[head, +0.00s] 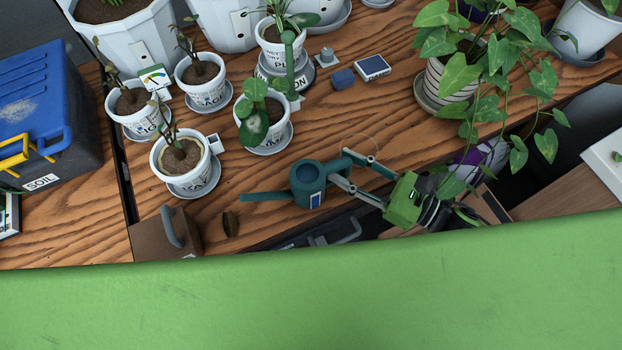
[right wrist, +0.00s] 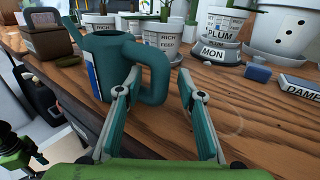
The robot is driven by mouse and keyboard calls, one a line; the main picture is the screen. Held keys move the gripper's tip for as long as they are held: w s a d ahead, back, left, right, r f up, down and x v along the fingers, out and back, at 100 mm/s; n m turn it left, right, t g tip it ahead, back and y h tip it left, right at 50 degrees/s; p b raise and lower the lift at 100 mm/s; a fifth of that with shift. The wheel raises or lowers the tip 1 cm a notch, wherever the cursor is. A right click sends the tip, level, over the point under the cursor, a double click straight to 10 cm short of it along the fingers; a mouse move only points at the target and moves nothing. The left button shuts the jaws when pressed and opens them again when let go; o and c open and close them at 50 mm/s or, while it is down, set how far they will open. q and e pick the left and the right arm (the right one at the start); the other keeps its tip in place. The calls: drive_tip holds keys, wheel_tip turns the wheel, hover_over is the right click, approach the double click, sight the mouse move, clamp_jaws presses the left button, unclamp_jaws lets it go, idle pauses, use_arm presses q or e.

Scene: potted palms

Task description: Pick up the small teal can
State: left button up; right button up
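The small teal watering can (head: 306,188) stands upright near the front edge of the wooden table, its long spout pointing left and its handle toward my right gripper. In the right wrist view the can (right wrist: 112,62) is just ahead, with a blue and white label on its side. My right gripper (head: 341,167) is open, with one finger on each side of the handle. The fingers also show in the right wrist view (right wrist: 159,78), the left one overlapping the handle's opening. Whether either finger touches the handle I cannot tell. My left gripper is not in view.
Several small potted plants (head: 186,155) on saucers stand behind the can. A trailing plant in a striped pot (head: 427,82) is at the right, its leaves hanging over my right arm. A brown caddy (head: 160,234) stands left of the spout. A blue-lidded soil bin (head: 35,95) is far left.

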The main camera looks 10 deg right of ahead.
drive_tip(key=shift+w+a, duration=0.1)
drive_tip(key=shift+a, duration=0.1)
clamp_jaws()
drive_tip(key=shift+r, duration=0.1)
drive_tip(key=shift+r, duration=0.1)
